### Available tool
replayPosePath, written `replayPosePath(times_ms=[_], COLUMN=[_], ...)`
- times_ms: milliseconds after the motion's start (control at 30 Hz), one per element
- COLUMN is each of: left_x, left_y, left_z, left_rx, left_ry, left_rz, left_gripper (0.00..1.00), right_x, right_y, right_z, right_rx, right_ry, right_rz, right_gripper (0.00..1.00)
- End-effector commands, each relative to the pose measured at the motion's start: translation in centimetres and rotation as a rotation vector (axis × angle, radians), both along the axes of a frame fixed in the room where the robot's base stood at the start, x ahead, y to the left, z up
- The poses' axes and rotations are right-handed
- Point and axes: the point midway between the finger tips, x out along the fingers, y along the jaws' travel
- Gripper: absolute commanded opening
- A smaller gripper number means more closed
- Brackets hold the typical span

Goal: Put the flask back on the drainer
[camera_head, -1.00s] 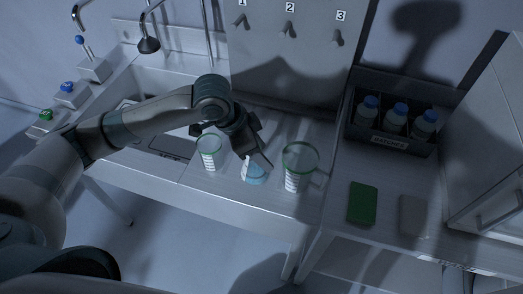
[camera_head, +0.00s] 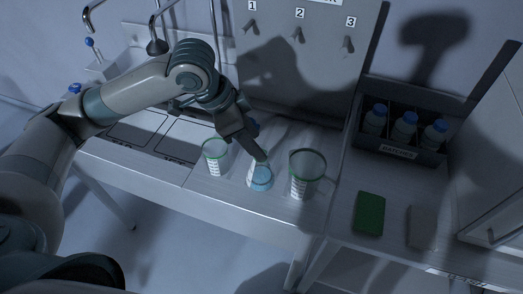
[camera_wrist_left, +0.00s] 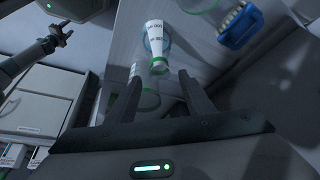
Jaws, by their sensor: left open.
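The flask (camera_head: 261,178), a conical glass with a white label and blue at its base, stands on the bench between two green-rimmed beakers. In the left wrist view the flask (camera_wrist_left: 155,42) lies beyond my fingertips, neck towards me. I cannot tell whether a finger touches the flask. An upright panel (camera_head: 320,85) with bare pegs numbered 1 to 3 stands behind; it may be the drainer. My right gripper is out of view.
The left beaker (camera_head: 215,160) and right handled beaker (camera_head: 304,180) stand close beside the flask. A blue brush (camera_wrist_left: 238,27) lies nearby. On the right are a bottle crate (camera_head: 398,152), a green pad (camera_head: 370,213) and a grey pad (camera_head: 422,228). The bench front is clear.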

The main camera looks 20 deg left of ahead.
Motion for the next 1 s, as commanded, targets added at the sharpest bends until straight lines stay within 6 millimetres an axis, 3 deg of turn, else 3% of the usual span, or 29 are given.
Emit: replayPosePath(times_ms=[300,1000], left_x=[-0.7,-0.7], left_y=[1.1,1.1], left_z=[2.8,3.0], left_rx=[0.000,0.000], left_ry=[0.000,0.001], left_rz=[-0.001,0.000], left_gripper=[0.47,0.47], right_x=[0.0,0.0], right_y=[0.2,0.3], right_z=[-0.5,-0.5], right_rx=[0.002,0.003], right_ry=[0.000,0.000], right_rz=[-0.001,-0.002], right_gripper=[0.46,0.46])
